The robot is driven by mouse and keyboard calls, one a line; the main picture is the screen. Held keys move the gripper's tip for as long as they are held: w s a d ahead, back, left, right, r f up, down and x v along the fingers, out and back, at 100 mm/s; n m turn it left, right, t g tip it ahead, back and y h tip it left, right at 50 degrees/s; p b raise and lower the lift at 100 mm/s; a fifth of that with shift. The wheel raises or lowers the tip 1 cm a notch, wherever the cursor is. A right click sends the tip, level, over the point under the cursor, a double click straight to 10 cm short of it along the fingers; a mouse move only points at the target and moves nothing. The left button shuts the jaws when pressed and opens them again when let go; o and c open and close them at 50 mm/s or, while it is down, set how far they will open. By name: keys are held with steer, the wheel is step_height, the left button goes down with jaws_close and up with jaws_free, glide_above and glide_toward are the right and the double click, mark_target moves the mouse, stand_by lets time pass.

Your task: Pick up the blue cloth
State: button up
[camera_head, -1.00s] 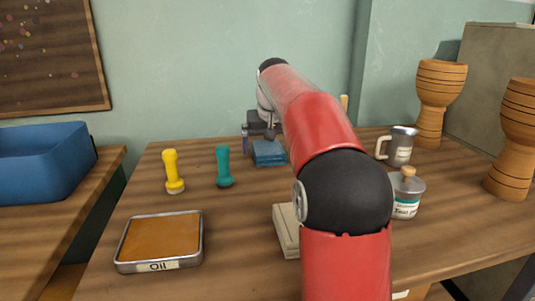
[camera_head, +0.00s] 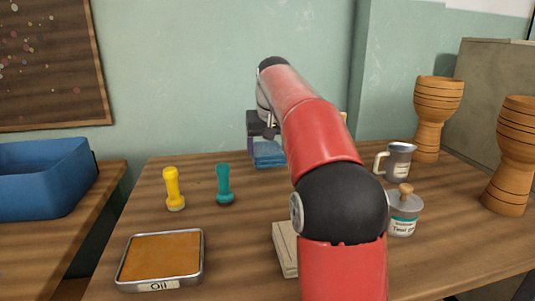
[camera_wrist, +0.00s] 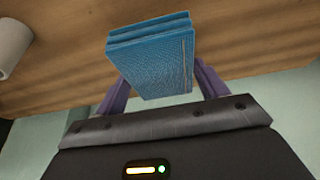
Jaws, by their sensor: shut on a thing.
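The blue cloth (camera_head: 268,156), a folded stack with several layers, is at the back middle of the table in the head view, beside the purple fingers. In the wrist view the cloth (camera_wrist: 152,62) sits between the two purple fingers of my gripper (camera_wrist: 163,85), which is shut on it. The cloth appears raised a little off the table. In the head view my arm hides part of the gripper and the cloth's right side.
A yellow dumbbell-shaped tool (camera_head: 174,188) and a teal one (camera_head: 224,185) stand left of the cloth. An oil tray (camera_head: 162,256) is in front, and a pale block (camera_head: 285,249) is beside my arm. A mug (camera_head: 398,160), a lidded tin (camera_head: 403,214) and goblet drums (camera_head: 514,155) stand right.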

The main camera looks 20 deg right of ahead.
mark_target(268, 149)
step_height(268, 149, up, 16)
steer(key=p, duration=0.7)
steer(key=shift+p, duration=0.4)
steer(key=shift+f, duration=0.1)
steer(key=shift+o, duration=1.1)
steer(key=shift+c, duration=0.7)
